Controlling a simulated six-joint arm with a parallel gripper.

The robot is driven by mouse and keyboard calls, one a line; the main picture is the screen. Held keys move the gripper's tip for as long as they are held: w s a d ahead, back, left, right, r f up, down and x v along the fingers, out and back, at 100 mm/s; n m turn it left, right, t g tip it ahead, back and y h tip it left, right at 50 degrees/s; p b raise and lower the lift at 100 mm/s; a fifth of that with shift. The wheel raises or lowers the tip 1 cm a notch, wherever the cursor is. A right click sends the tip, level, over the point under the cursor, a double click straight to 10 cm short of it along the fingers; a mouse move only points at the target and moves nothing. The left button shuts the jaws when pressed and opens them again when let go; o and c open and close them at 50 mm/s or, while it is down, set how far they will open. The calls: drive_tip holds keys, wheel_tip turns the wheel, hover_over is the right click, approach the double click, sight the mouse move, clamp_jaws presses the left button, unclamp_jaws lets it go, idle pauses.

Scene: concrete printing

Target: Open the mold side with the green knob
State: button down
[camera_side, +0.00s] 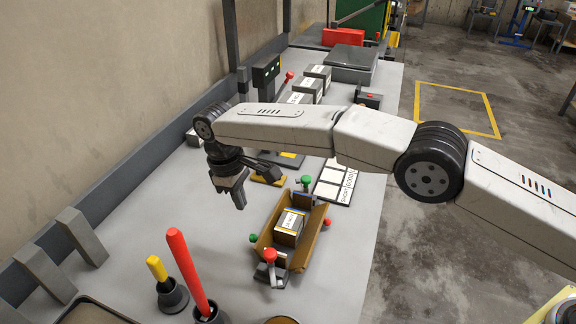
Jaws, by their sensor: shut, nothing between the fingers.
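The mold (312,240) stands on the grey bench, with tan side walls and a dark block with a white label (289,228) between them. The right wall leans outward and carries a red knob (327,222). A green knob (253,238) sits on the outside of the left wall, which also appears to lean outward. A green-topped clamp (306,181) stands at the far end and a red-topped clamp (270,256) at the near end. My gripper (240,202) is shut and empty, pointing down above the bench, left of and beyond the mold, apart from it.
A red rod (187,268) and a yellow-handled tool (157,269) stand in dark holders at the near left. A white-squared board (334,184) lies beyond the mold at right. Several labelled blocks (317,78) stand farther back.

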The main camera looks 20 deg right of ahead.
sight(251, 237)
drive_tip(key=s+d+r+t+y, duration=0.4)
drive_tip(key=s+d+t, duration=0.1)
drive_tip(key=s, duration=0.2)
drive_tip(key=shift+s+d+y, duration=0.25)
drive_tip(key=shift+d+y, duration=0.05)
drive_tip(key=shift+d, duration=0.05)
idle(0.5)
drive_tip(key=shift+w+x, duration=0.15)
drive_tip(key=shift+x, duration=3.3)
drive_tip(key=shift+w+x, duration=0.15)
drive_tip(key=shift+x, duration=3.3)
drive_tip(key=shift+w+a+f+g+h, duration=0.2)
drive_tip(key=shift+w+a+g+h, duration=0.25)
drive_tip(key=shift+g+h, duration=0.35)
drive_tip(key=shift+w+f, duration=0.15)
drive_tip(key=shift+w+a+f, duration=0.55)
drive_tip(key=shift+a+f, duration=0.1)
drive_tip(key=shift+f, duration=0.1)
